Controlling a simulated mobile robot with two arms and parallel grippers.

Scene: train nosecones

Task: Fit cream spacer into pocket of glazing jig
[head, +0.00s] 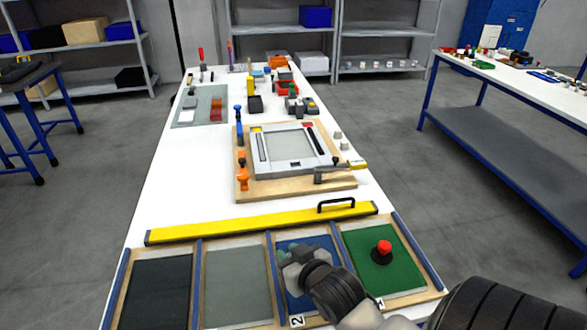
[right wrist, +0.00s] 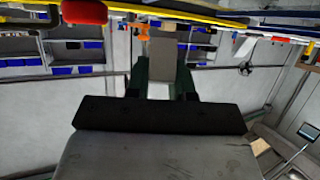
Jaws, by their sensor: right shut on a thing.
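The glazing jig (head: 242,185) is a wooden board with a pale grey frame (head: 262,170) on it, at mid-table in the head view. The frame has dark strips along its sides and a grey panel inside. I cannot tell which recess is the pocket. My right gripper (head: 291,250) is in front of the jig, above the blue section of the near tray. In the right wrist view its dark green fingers are shut on a pale beige-grey block, apparently the cream spacer (right wrist: 162,45). The gripper hides the block in the head view. My left gripper is out of view.
A yellow bar (head: 250,222) with a black handle lies between tray and jig. A red-knobbed piece (head: 382,252) stands on the green section. Orange and blue clamps (head: 241,172) line the jig's left edge; a metal clamp with yellow (head: 340,170) is at its right corner.

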